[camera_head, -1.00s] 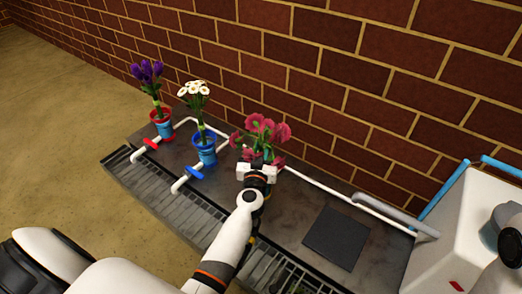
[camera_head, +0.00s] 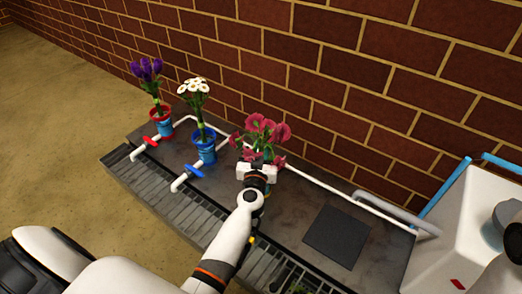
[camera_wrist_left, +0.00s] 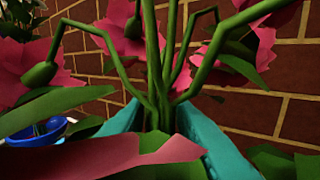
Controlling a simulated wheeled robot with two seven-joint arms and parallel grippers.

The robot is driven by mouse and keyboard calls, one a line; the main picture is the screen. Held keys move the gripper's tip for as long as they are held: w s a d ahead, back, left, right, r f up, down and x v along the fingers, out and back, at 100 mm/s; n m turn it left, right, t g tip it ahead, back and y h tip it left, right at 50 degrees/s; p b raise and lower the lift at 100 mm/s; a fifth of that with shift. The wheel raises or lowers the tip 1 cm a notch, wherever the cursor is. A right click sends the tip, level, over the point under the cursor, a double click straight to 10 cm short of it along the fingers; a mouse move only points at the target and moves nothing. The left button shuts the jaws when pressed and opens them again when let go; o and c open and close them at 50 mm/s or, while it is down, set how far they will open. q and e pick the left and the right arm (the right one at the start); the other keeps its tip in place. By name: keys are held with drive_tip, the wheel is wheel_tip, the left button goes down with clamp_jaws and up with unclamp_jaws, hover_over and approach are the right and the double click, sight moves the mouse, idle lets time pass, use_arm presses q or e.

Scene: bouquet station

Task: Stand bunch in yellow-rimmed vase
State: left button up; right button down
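A bunch of pink flowers (camera_head: 266,131) with green leaves stands roughly upright above the back of the bench. My left gripper (camera_head: 257,167) is at its stems, in front of its lower part. In the left wrist view, the green stems (camera_wrist_left: 158,60) run down between my two teal fingertips, which look closed against them. A pink petal and leaves cover part of the fingers. My right gripper is out of view.
A red-rimmed vase (camera_head: 160,114) holds purple flowers and a blue-rimmed vase (camera_head: 206,149) holds white daisies, both left of my gripper. White pipes with a red valve (camera_head: 150,141) and a blue valve (camera_head: 194,171) cross the bench. A dark square plate (camera_head: 336,237) lies clear at right. A brick wall stands behind.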

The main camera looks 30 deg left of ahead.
use_arm(q)
drive_tip(key=o, duration=0.4)
drive_tip(key=shift+s, duration=0.1)
